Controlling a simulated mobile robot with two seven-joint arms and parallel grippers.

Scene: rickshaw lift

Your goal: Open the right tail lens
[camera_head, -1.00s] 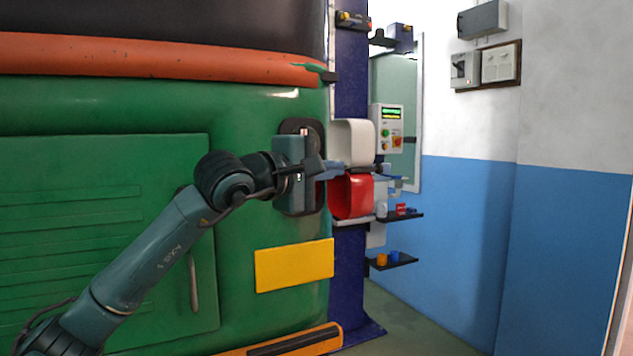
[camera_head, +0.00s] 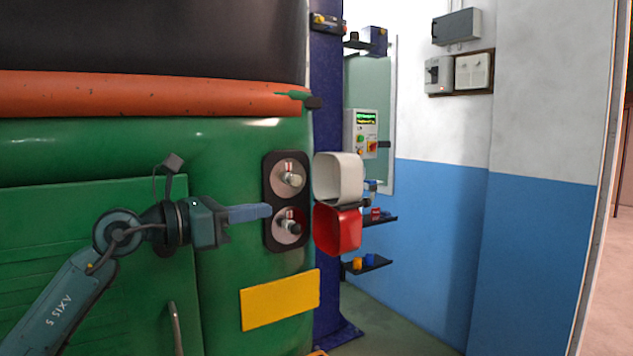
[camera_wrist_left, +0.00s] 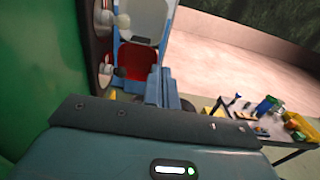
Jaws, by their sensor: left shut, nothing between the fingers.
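The right tail lens is swung open to the right on its hinge side, with a white upper part (camera_head: 338,178) and a red lower part (camera_head: 337,229). The black lamp base (camera_head: 270,197) on the green body is uncovered and shows two bulbs, an upper one (camera_head: 292,180) and a lower one (camera_head: 293,227). My left gripper (camera_head: 268,211) is shut and empty, its fingertips just in front of the lamp base, apart from the lens. In the left wrist view, its blue fingers (camera_wrist_left: 161,87) show below the red lens part (camera_wrist_left: 136,60). My right gripper is out of view.
A blue post (camera_head: 327,285) stands behind the lens. Small shelves (camera_head: 367,264) with little parts are beside it. A yellow plate (camera_head: 280,299) is below the lamp. A table with tools (camera_wrist_left: 265,128) shows in the left wrist view. Floor to the right is clear.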

